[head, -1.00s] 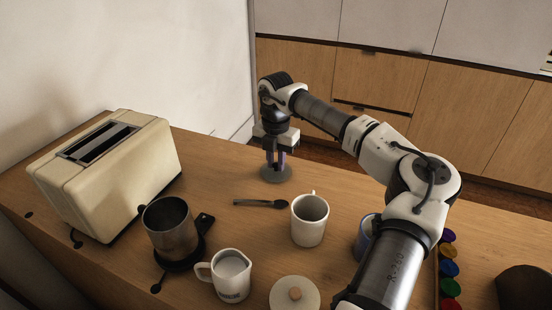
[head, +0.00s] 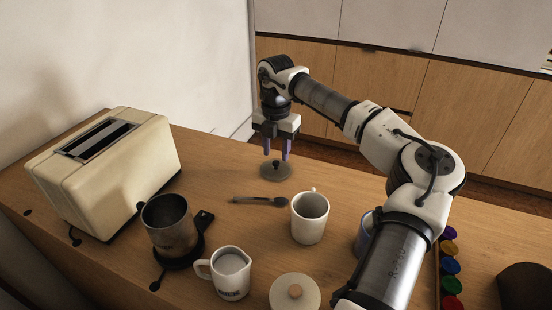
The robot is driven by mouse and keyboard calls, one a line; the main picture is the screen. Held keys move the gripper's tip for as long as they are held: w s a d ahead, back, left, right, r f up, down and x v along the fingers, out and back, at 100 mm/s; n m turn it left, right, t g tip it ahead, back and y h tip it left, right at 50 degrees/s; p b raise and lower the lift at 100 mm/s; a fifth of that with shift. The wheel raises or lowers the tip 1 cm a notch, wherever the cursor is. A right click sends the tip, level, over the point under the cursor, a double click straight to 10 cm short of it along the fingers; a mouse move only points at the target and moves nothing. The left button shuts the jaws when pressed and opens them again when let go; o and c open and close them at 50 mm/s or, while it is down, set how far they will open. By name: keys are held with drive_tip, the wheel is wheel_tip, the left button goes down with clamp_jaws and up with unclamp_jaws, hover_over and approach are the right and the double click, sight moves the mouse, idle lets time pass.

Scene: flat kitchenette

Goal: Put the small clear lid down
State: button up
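The small clear lid (head: 270,174), a dark, see-through disc with a small knob, lies flat on the wooden counter near its back edge. My gripper (head: 276,157) is just above the lid, pointing down. Its two fingers are spread apart with nothing between them, and the knob shows below them.
A dark spoon (head: 258,201) lies in front of the lid, with a white mug (head: 310,218) to its right. A cream toaster (head: 105,175), a dark metal cup (head: 168,228), a white pitcher (head: 231,273) and a lidded pot (head: 295,294) stand nearer. Counter left of the lid is clear.

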sight(276, 162)
wheel_tip(276, 162, up, 9)
drive_tip(key=b, duration=0.1)
idle(0.4)
